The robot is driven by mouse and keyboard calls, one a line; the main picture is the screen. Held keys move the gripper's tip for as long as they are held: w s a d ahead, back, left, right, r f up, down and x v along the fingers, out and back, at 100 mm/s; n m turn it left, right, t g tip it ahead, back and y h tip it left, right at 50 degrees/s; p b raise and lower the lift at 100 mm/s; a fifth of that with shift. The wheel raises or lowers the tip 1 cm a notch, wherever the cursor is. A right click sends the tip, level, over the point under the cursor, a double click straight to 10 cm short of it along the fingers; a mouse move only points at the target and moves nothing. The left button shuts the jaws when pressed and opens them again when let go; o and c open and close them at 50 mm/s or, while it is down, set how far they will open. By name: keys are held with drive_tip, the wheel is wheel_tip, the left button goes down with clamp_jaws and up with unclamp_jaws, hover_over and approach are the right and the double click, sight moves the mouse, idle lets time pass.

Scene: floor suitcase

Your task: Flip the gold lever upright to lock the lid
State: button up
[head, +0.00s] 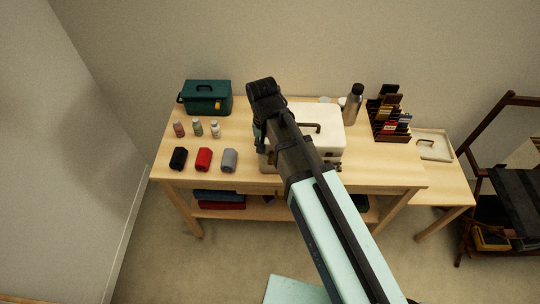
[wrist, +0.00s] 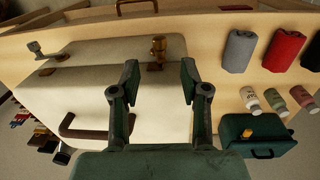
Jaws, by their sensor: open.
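The white case (head: 325,116) stands closed on the wooden table, with a brown handle on its lid; it fills the left of the wrist view (wrist: 90,90). The gold lever (wrist: 158,46) is at the case's edge in the wrist view, with a brown plate below it. Whether it stands upright I cannot tell. A grey latch (wrist: 38,48) sits on the same edge to the left. My gripper (wrist: 160,74) is open and empty, its fingers either side of the lever's line and apart from it. In the head view my arm hides the lever.
On the table are a green toolbox (head: 208,98), several small bottles (head: 197,128) and black, red (head: 204,159) and grey rolls. A steel flask (head: 353,104) and a dark rack (head: 388,118) stand right of the case. Table space between the rolls and the case is clear.

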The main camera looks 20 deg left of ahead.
sight(271, 159)
drive_tip(key=shift+d+f+p, duration=0.2)
drive_tip(key=shift+f+p, duration=0.4)
drive_tip(key=shift+f, duration=2.4)
drive_tip(key=shift+c, duration=0.3)
clamp_jaws()
